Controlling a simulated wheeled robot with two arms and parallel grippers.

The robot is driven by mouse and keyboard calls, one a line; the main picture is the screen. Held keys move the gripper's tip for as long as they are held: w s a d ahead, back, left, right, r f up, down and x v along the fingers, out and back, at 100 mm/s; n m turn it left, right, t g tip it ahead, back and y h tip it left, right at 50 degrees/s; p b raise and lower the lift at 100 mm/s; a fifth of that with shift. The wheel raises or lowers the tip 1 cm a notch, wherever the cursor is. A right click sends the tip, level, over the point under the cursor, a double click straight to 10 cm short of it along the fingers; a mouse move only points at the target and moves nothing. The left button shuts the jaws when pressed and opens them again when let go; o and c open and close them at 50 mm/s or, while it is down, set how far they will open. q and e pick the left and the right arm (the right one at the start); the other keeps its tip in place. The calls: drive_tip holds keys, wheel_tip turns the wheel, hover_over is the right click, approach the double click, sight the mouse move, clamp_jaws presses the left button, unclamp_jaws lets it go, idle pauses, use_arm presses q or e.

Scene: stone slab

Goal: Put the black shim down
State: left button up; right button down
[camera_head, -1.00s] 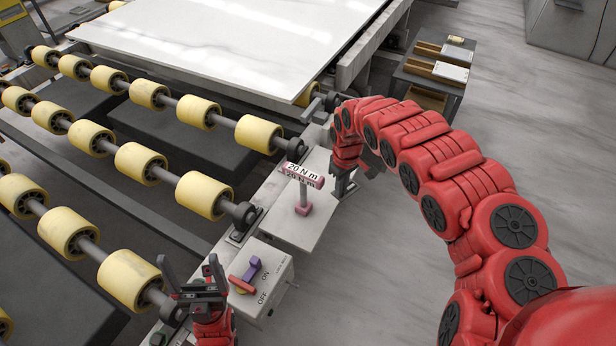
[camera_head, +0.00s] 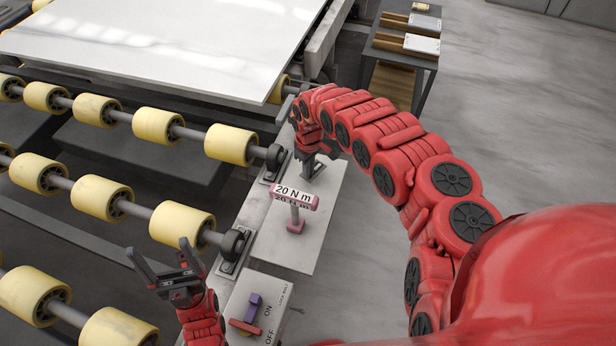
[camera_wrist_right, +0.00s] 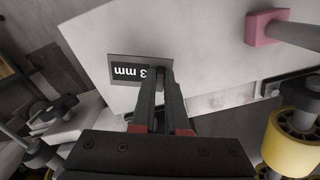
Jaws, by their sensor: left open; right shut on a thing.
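The black shim (camera_wrist_right: 126,72), a dark flat piece marked "3 mm" in white, shows in the right wrist view. My right gripper (camera_wrist_right: 160,74) is shut on it at one edge. The shim is over the pale plate (camera_wrist_right: 205,50), near its edge; I cannot tell whether it touches. In the head view my right gripper (camera_head: 308,168) points down at the far end of this plate (camera_head: 270,238), and the shim cannot be made out there. My left gripper (camera_head: 160,252) is open and empty, left of the switch box.
A pink-handled tool marked "20 N m" (camera_head: 296,197) stands on the plate. A switch box (camera_head: 262,300) with a purple lever is at the near end. Yellow rollers (camera_head: 180,222) run along the left, a white slab (camera_head: 190,45) lies beyond. A trolley (camera_head: 395,60) stands at back right.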

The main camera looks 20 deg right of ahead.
wheel_tip(320, 180, down, 3)
drive_tip(key=shift+s+a+r, duration=0.1)
drive_tip(key=shift+s+r, duration=0.05)
drive_tip(key=shift+f, duration=0.5)
drive_tip(key=shift+f, duration=0.15)
drive_tip(key=c, duration=0.9)
unclamp_jaws()
